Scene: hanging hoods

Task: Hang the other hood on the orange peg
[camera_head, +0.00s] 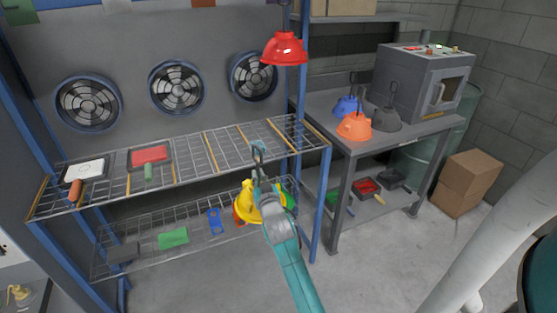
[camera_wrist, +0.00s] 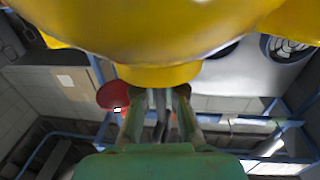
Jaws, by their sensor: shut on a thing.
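My gripper (camera_head: 259,172) is shut on a yellow hood (camera_head: 249,202), at the front of the wire rack. In the wrist view, the yellow hood (camera_wrist: 160,25) fills the top, against my gripper's fingers (camera_wrist: 160,98). A red hood (camera_head: 285,50) hangs from a dark fitting at the top; it also shows in the wrist view (camera_wrist: 113,95). An orange-brown patch (camera_head: 203,3) shows at the top edge; I cannot tell whether it marks the orange peg. No peg shows clearly.
A blue hood (camera_head: 346,104), an orange hood (camera_head: 355,127) and a grey hood (camera_head: 385,121) stand on the right bench (camera_head: 421,126), beside a grey oven (camera_head: 424,78). The wire rack (camera_head: 190,157) holds trays and tools. A blue post (camera_head: 324,205) stands just right of my gripper.

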